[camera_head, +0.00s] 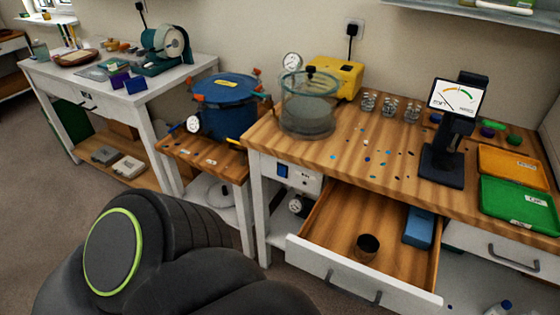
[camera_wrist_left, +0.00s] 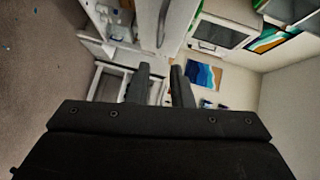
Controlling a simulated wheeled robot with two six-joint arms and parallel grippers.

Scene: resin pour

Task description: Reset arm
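My left arm (camera_head: 150,255) fills the lower left of the head view, folded close to the camera. Its gripper is out of sight in that view. In the left wrist view the left gripper (camera_wrist_left: 164,82) shows two dark fingers with a gap between them, and nothing is held there. Only blurred room parts, white furniture and a blue picture (camera_wrist_left: 203,76) lie beyond the fingers. My right gripper is in neither view.
An open drawer (camera_head: 370,235) juts from the wooden workbench (camera_head: 350,150), holding a dark cup (camera_head: 367,246) and a blue box (camera_head: 418,228). A glass chamber (camera_head: 308,105), a blue pot (camera_head: 226,105) and a display stand (camera_head: 455,130) stand nearby. Bare floor (camera_head: 50,200) lies left.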

